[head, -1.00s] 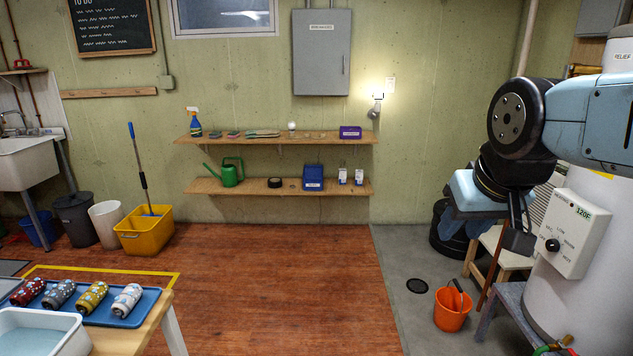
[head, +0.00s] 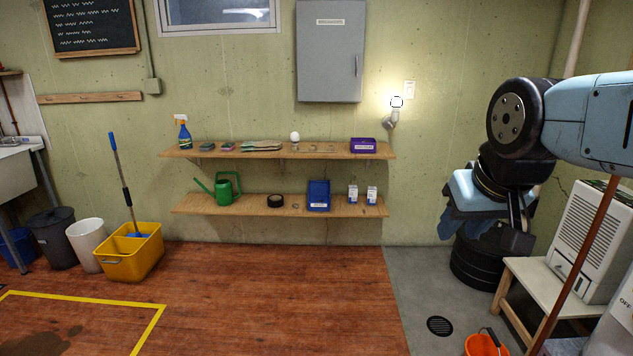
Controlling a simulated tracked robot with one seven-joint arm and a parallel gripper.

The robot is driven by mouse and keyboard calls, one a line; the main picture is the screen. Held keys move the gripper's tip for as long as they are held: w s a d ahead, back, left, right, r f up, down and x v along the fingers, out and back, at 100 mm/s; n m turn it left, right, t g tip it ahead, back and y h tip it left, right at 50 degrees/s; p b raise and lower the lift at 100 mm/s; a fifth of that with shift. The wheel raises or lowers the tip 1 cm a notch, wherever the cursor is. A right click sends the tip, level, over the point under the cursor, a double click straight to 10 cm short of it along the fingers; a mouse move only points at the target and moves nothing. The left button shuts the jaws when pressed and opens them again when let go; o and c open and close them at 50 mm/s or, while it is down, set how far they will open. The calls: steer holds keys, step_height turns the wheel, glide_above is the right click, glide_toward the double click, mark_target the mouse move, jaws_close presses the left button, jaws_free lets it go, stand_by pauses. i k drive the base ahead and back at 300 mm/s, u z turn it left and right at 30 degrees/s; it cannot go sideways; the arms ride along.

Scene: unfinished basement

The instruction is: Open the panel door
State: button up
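The grey electrical panel (head: 330,52) hangs on the concrete wall, above the two shelves. Its door looks shut, with a small dark handle on its right side and a white label near the top. My gripper (head: 508,235) hangs at the right of the head view, well right of the panel and lower than it, much closer to me and touching nothing on the wall. One finger shows clearly; the wrist hides the rest, so its opening is unclear. Blue cloth shows behind my gripper.
Two wooden shelves (head: 275,206) with bottles, boxes and a green watering can stick out below the panel. A lit lamp (head: 396,103) is right of it. A yellow mop bucket (head: 131,254) stands left, an orange bucket (head: 486,345) lower right.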

mark_target(330, 38)
steer(key=i, duration=3.5)
steer(key=z, duration=0.1)
